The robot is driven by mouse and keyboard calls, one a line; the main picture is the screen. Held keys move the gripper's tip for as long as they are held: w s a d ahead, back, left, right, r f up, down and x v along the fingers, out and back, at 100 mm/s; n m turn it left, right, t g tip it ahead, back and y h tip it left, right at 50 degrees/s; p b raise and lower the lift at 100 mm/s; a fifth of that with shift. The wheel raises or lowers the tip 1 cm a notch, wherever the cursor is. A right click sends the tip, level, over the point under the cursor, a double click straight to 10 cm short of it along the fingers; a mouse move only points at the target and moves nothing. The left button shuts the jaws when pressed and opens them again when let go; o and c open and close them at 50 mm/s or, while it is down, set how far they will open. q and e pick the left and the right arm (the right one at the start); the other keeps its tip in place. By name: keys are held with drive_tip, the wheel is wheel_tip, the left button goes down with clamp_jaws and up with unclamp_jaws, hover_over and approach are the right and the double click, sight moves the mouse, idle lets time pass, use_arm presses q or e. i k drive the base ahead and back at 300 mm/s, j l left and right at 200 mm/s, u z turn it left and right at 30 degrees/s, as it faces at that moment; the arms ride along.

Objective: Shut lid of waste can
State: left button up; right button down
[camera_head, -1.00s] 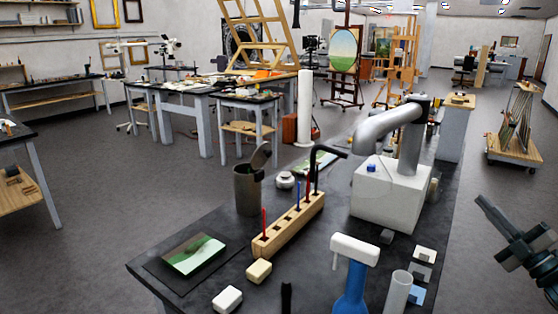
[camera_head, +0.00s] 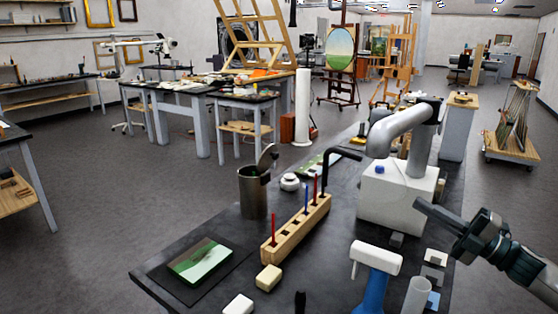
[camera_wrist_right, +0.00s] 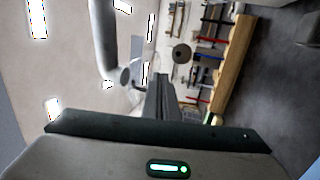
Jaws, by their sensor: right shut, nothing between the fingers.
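The waste can (camera_head: 252,194) is a grey-brown metal cylinder standing upright on the dark workbench in the head view. Its lid (camera_head: 266,158) stands raised and tilted at the can's right rim, so the can is open. My right gripper (camera_head: 420,206) is shut and empty at the bench's right side, beside the white fume unit and well apart from the can. Its dark fingers (camera_wrist_right: 166,98) also show in the right wrist view, where I cannot make out the can clearly. My left gripper is not in view.
The white box (camera_head: 396,197) with its thick grey duct pipe stands between my right gripper and the can. A wooden holder (camera_head: 296,228) with upright coloured tools stands right of the can. A blue-and-white tool (camera_head: 374,274) and a small picture (camera_head: 201,260) lie nearer.

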sight(270, 155)
drive_tip(key=i+j, duration=0.15)
drive_tip(key=j, duration=0.2)
drive_tip(key=i+j, duration=0.35)
drive_tip(key=j, duration=0.3)
